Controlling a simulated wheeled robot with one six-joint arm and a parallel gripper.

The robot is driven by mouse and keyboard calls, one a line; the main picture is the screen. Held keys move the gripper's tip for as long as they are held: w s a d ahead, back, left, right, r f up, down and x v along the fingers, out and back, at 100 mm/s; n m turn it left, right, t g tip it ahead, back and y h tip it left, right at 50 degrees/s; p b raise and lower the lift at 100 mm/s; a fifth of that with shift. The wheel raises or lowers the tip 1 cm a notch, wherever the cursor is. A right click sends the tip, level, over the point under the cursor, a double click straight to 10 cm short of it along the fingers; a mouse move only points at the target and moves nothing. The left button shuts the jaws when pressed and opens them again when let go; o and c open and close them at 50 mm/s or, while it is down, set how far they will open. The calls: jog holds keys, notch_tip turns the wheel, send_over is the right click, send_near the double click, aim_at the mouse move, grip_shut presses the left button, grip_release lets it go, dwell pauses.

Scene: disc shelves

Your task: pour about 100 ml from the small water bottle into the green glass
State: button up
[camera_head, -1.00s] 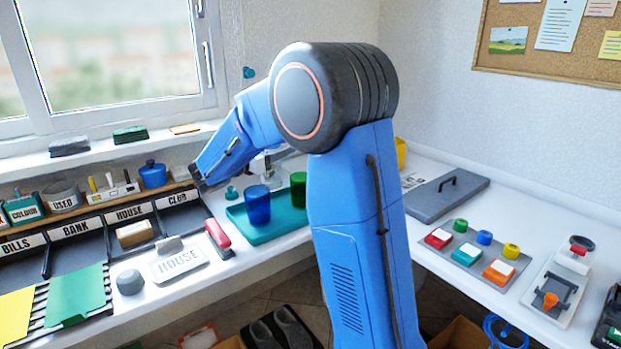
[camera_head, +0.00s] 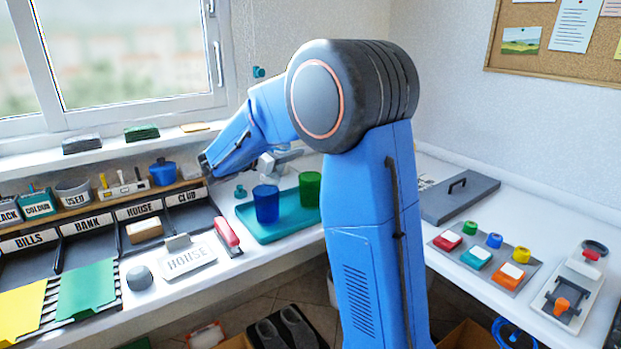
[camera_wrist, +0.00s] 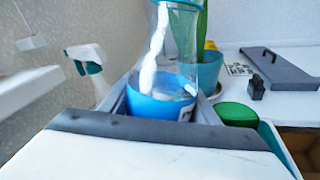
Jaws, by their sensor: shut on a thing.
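The small water bottle (camera_wrist: 176,45) is clear, with a blue band round its lower part, and looks upright in the wrist view. My gripper (camera_wrist: 160,103) is shut on it, a dark finger on each side. In the head view my forearm hides the bottle and most of my gripper. The green glass (camera_head: 310,188) stands upright at the right of a teal tray (camera_head: 272,232), partly behind my arm. In the wrist view the green glass (camera_wrist: 238,114) is below and to the right of the bottle, apart from it. The water level is unclear.
A blue glass (camera_head: 266,204) stands beside the green one on the tray. A white spray bottle (camera_wrist: 92,68) is at left in the wrist view, and a teal pot (camera_wrist: 208,72) is behind the bottle. A red stapler (camera_head: 227,232) lies left of the tray.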

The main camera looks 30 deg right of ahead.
jog(key=m, duration=0.1)
jog(key=f+m+y, duration=0.1)
jog(key=m, duration=0.1)
jog(key=shift+s, duration=0.1)
jog(key=m, duration=0.2)
jog(key=w+f+m+t+y, duration=0.1)
jog(key=m, duration=0.1)
jog(key=w+a+m+y, duration=0.1)
jog(key=m, duration=0.1)
jog(key=shift+w+a+f+t, duration=0.1)
jog(key=shift+f+t, duration=0.05)
jog(key=shift+t, duration=0.25)
dwell(0.3)
jog(key=shift+m, duration=0.3)
jog(key=shift+m+t+p, duration=0.3)
jog(key=shift+m, duration=0.1)
jog(key=shift+w+a, duration=0.1)
jog(key=shift+a, duration=0.1)
dwell(0.3)
jog(key=shift+w+a, duration=0.15)
jog(key=shift+w, duration=0.05)
jog(key=shift+w+a, duration=0.1)
dwell(0.3)
